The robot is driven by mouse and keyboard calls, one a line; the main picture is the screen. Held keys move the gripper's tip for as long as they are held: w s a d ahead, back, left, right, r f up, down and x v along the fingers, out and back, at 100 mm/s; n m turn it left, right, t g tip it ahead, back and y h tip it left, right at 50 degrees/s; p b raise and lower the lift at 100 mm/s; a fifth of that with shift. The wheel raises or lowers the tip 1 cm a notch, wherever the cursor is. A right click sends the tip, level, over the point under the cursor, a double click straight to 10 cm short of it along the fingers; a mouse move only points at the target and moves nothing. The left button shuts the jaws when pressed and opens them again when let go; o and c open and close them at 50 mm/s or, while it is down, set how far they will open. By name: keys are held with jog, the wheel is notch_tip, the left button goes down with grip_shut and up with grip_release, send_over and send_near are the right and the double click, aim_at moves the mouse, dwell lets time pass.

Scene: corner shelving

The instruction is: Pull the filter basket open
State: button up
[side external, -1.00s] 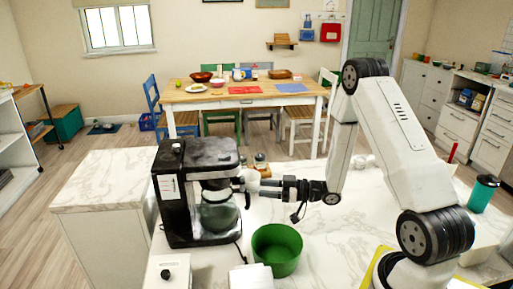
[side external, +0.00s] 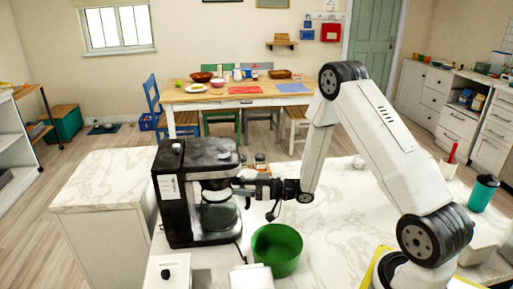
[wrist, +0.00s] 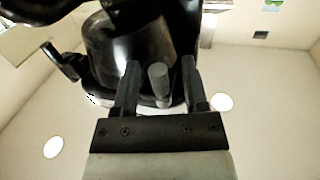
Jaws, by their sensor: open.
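The black coffee maker (side external: 178,205) stands on the marble counter, with a glass carafe (side external: 218,217) in its bay. The filter basket (side external: 215,184) is the dark part above the carafe. In the wrist view the basket (wrist: 135,45) is a glossy dark rounded body, and its short grey handle (wrist: 158,82) points toward my gripper. My gripper (side external: 243,187) is level with the basket at the machine's right side. In the wrist view my gripper's two fingers (wrist: 160,72) are apart, one on each side of the handle, with visible gaps.
A green bowl (side external: 277,262) sits on the counter in front of and below my gripper. Small jars (side external: 260,161) stand behind the gripper. A teal tumbler (side external: 483,193) is at the far right. Counter to the right of the bowl is clear.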

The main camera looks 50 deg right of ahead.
grip_shut()
dwell(1.4)
